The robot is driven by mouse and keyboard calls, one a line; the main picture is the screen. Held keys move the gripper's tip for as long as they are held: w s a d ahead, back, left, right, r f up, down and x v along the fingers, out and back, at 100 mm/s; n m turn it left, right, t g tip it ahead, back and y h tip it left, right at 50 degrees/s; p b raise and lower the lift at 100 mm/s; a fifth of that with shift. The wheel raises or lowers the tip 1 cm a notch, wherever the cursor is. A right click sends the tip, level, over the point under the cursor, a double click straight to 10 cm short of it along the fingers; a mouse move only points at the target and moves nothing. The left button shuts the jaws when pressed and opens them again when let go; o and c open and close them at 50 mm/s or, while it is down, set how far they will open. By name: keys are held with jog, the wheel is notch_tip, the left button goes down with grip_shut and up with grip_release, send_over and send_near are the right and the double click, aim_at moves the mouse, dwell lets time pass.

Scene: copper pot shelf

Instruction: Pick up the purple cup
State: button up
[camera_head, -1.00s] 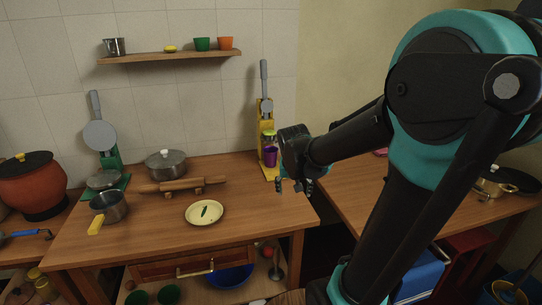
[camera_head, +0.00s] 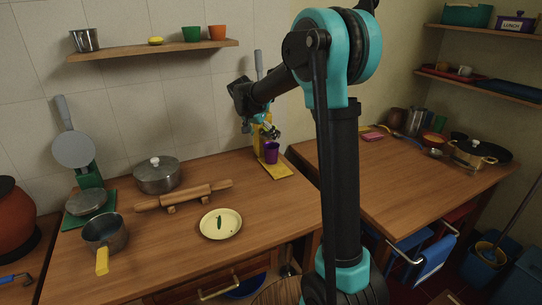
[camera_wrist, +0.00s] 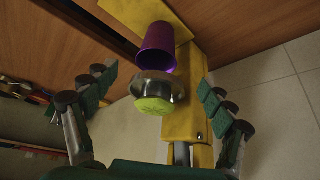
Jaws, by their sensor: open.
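The purple cup (camera_head: 271,153) stands upright on the yellow base (camera_head: 276,171) of a press at the back right of the wooden table. My gripper (camera_head: 262,131) is above it, close to the press, with its fingers apart and empty. In the wrist view the purple cup (camera_wrist: 157,46) lies beyond the fingertips, near the top middle.
The yellow press post (camera_wrist: 193,118) rises right beside the cup. On the table are a rolling pin (camera_head: 183,195), a lidded pot (camera_head: 157,174), a saucepan (camera_head: 105,234) and a plate (camera_head: 220,232). A shelf (camera_head: 160,51) hangs on the wall. Table space right of the plate is clear.

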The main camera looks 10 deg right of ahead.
aim_at(270, 150)
jog(key=x, duration=1.1)
jog(key=shift+d+f, duration=0.2)
jog(key=shift+f, duration=0.1)
jog(key=c, duration=1.3)
jog(key=shift+r, duration=0.1)
jog(key=shift+c, duration=0.2)
